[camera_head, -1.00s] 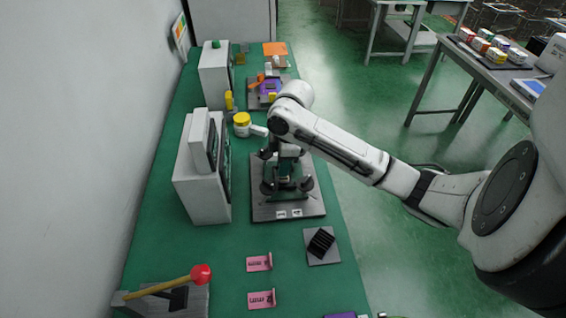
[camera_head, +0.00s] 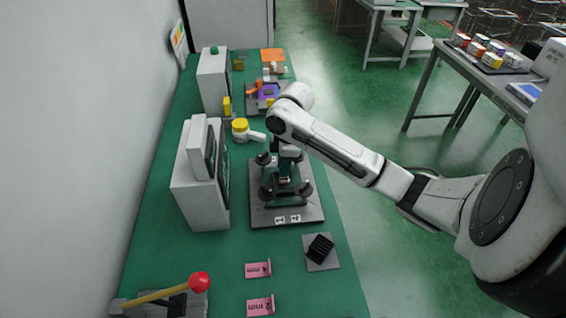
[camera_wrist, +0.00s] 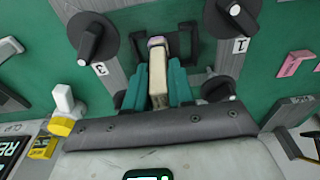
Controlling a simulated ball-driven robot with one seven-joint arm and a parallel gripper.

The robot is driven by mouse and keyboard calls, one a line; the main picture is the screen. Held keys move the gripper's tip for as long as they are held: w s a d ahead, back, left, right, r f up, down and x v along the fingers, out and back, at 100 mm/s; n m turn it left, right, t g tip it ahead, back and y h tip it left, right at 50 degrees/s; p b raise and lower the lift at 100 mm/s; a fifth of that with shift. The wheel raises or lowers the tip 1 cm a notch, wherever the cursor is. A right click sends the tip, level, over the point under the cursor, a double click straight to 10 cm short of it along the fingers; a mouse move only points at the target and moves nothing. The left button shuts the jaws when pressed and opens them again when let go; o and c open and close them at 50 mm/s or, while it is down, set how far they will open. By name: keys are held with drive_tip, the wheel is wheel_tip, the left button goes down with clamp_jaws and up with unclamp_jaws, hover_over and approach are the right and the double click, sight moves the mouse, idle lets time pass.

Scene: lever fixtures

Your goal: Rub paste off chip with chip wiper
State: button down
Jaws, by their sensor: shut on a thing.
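My gripper (camera_wrist: 158,85) has teal fingers shut on a cream, bar-shaped piece, the chip wiper (camera_wrist: 157,70). Its far end has a purplish-grey tip. The wiper points into a dark frame on a fixture (camera_wrist: 190,40) with several black knobs and labels "1" and "3". I cannot tell if the tip touches anything. The chip and any paste are not clearly visible. In the head view, my gripper (camera_head: 287,170) is over the fixture's grey base plate (camera_head: 262,217), and the arm partly hides the fixture.
A monitor-like box (camera_head: 200,185) stands left of the fixture. A yellow-and-white item (camera_head: 240,127) lies behind it. A black finned block (camera_head: 320,247), pink brackets (camera_head: 258,270) and a red-knobbed lever (camera_head: 199,283) are nearer. The green bench between them is mostly clear.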

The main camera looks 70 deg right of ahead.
drive_tip(key=shift+s+a, duration=0.3)
drive_tip(key=shift+a, duration=0.25)
drive_tip(key=shift+s+a, duration=0.3)
drive_tip(key=shift+a, duration=0.25)
drive_tip(key=shift+w+d, duration=0.15)
drive_tip(key=shift+w+d+p, duration=0.35)
drive_tip(key=shift+w, duration=0.05)
drive_tip(key=shift+r, duration=0.1)
wheel_tip(320, 180, up, 9)
drive_tip(key=p, duration=0.7)
drive_tip(key=shift+p, duration=0.3)
